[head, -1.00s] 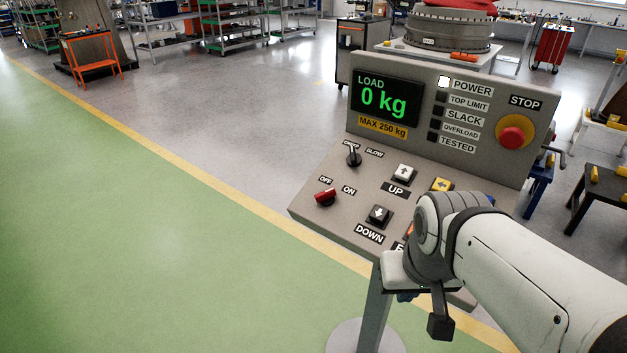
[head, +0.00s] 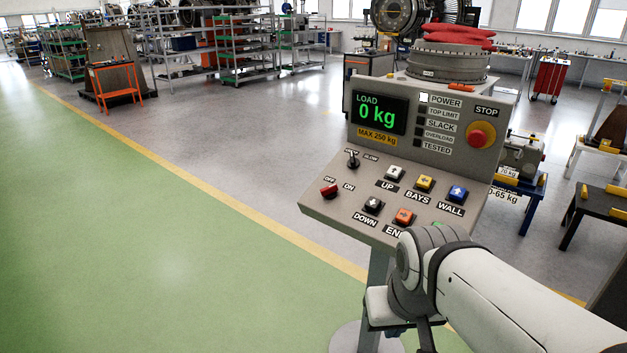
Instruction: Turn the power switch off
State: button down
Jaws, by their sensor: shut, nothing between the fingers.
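The power switch (head: 329,192) is a small red rotary knob on the lower left of the sloped grey control panel (head: 325,214). An OFF label (head: 329,180) is above it and an ON label (head: 349,187) to its right. Its handle lies roughly sideways; I cannot tell exactly which label it points to. The POWER lamp (head: 424,98) is lit white and the display (head: 379,114) reads 0 kg in green. My arm reaches in from the lower right, its wrist in front of the panel's lower right edge. My gripper's fingertips are outside the picture, below.
A black selector (head: 353,161) sits just above the switch, and several push buttons lie to its right. A red STOP button (head: 480,135) is on the upright face. Open green floor (head: 170,260) lies left of the panel, past a yellow line.

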aim_at(330, 192)
jog(key=u, duration=0.05)
jog(key=i, duration=1)
jog(key=z, duration=1)
jog(key=k, duration=0.95)
jog(key=u, duration=0.65)
jog(key=i, duration=1)
jog(key=u, duration=0.05)
